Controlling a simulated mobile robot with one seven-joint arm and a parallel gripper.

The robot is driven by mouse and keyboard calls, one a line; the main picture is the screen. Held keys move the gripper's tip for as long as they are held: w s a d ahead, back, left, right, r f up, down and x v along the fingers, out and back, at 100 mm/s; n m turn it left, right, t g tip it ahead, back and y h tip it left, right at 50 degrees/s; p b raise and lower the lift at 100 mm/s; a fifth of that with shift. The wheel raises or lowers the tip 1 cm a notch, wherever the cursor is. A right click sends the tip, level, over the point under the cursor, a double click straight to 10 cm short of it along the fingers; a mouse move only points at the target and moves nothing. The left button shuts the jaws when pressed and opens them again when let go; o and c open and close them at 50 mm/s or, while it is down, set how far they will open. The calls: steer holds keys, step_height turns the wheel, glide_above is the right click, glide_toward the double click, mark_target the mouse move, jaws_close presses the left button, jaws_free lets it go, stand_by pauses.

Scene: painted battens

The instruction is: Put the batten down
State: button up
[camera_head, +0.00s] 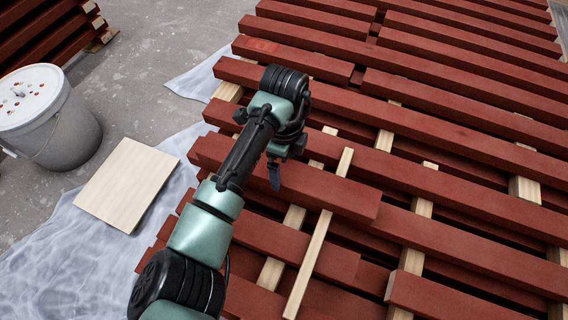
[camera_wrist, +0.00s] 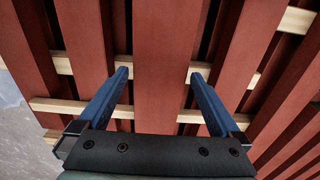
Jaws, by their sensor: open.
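A dark red painted batten (camera_head: 335,196) lies slanting among other red battens, across pale wooden strips. My gripper (camera_head: 275,178) is over this batten, left of its middle in the head view. In the wrist view my gripper (camera_wrist: 158,76) is open, its two blue fingers apart. A red batten (camera_wrist: 160,45) runs between the fingers there and rests over the pale strips. I cannot tell whether the fingers touch it. My arm hides some battens in the head view.
Rows of red battens (camera_head: 460,145) on pale strips (camera_head: 412,262) fill the right side. At left are a grey bucket (camera_head: 65,135) with a white lid, a pale board (camera_head: 128,184) and plastic sheeting (camera_head: 60,250). Another batten stack (camera_head: 50,35) stands at the upper left.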

step_height(320, 180, up, 10)
steer(key=p, duration=0.5)
steer(key=shift+f, duration=0.25)
steer(key=w+d+r+n+t+h, duration=0.25)
steer(key=w+d+r+t, duration=0.3)
steer(key=r, duration=0.45)
steer(key=w+d+r+n+t+h, duration=0.2)
steer(key=w+d+r+n+t, duration=0.15)
steer(key=d+r, duration=0.5)
step_height(320, 180, up, 34)
steer(key=n+t, duration=1.2)
steer(key=t, duration=0.3)
glide_above(284, 170)
steer(key=s+d, duration=0.3)
steer(key=d, duration=0.1)
steer(key=s+a+r+n+t+y, duration=0.3)
steer(key=s+a+r+n+y, duration=0.1)
steer(key=s, duration=0.3)
steer(key=shift+r, duration=0.45)
